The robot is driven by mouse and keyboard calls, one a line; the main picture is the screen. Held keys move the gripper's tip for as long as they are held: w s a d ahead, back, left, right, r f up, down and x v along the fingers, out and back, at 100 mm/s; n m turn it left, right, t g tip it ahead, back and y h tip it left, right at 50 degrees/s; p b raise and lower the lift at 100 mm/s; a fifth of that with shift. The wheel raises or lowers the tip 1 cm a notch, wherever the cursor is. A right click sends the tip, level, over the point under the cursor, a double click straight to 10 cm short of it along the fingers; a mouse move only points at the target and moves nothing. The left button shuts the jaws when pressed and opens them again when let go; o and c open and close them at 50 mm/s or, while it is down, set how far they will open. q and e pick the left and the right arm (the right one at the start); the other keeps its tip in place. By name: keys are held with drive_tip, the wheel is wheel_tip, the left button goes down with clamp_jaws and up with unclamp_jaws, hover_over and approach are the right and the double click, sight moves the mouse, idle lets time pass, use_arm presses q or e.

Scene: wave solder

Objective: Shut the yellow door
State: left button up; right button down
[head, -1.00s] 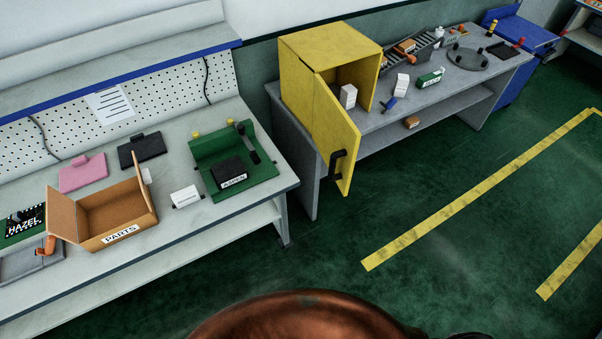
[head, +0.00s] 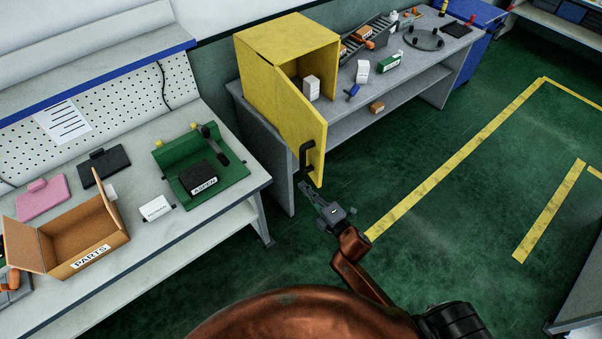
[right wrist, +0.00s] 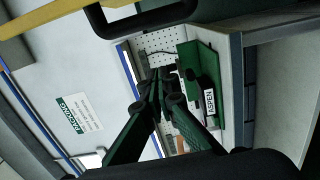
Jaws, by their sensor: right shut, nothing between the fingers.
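The yellow door (head: 299,128) of the yellow cabinet (head: 285,50) stands open in the head view, swung out past the bench front. Its black handle (head: 307,157) is on the door's outer side, near the free edge. My right gripper (head: 305,187) is shut and empty, just below the handle in the picture; I cannot tell whether they touch. In the right wrist view, the closed fingers (right wrist: 157,75) point up the picture, and the dark handle bar (right wrist: 145,18) crosses above them. A yellow strip of the door (right wrist: 60,15) shows at the top left. My left gripper is not in view.
At left, a workbench (head: 150,243) holds a cardboard parts box (head: 85,245) and a green fixture (head: 228,176). The green floor right of my arm is clear.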

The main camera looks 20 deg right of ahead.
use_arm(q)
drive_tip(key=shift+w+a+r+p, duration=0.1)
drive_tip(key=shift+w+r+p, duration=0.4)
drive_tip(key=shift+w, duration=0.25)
use_arm(e)
drive_tip(key=w, duration=0.9)
drive_tip(key=shift+w+d, duration=0.2)
drive_tip(key=shift+d, duration=0.2)
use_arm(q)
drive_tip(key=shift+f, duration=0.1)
use_arm(e)
drive_tip(key=shift+d, duration=0.1)
